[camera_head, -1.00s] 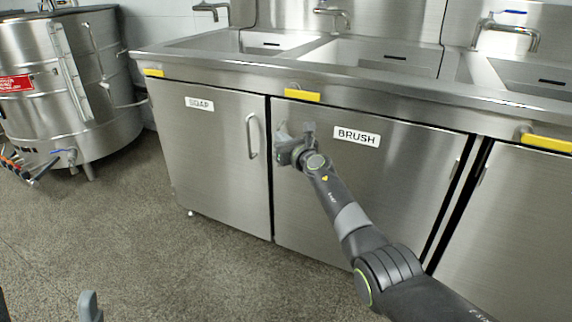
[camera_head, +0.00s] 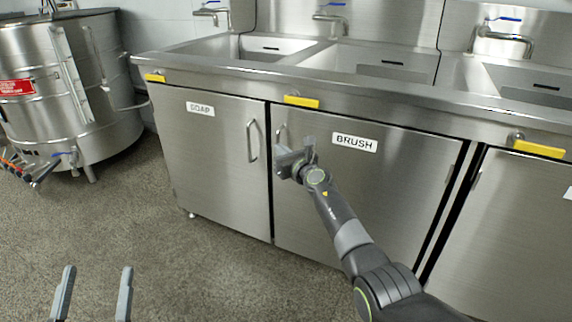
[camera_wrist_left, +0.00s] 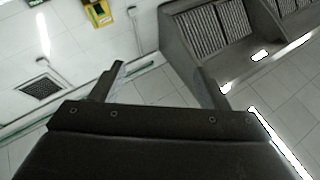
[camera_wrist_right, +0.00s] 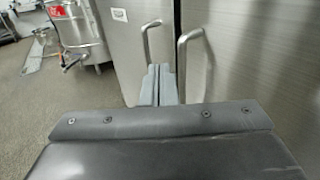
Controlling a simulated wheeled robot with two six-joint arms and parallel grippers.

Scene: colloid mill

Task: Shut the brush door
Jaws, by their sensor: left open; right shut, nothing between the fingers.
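The brush door (camera_head: 400,190) is a steel cabinet door with a "BRUSH" label, under the middle sink. It looks about flush with the soap door (camera_head: 205,150) on its left; I cannot tell if a small gap is left. Its handle (camera_head: 281,135) is near its left edge, partly hidden by my gripper, and shows in the right wrist view (camera_wrist_right: 184,65). My right gripper (camera_head: 294,152) is shut and empty in front of the door near this handle; contact is unclear. My left gripper (camera_head: 95,272) is open and empty at the bottom left, away from the cabinets.
The soap door's handle (camera_head: 251,140) is just left of the brush door. The steel counter (camera_head: 350,85) with sinks and yellow tags overhangs the doors. A steel vat (camera_head: 65,85) stands at the left. The floor (camera_head: 150,230) in front of the cabinets is clear.

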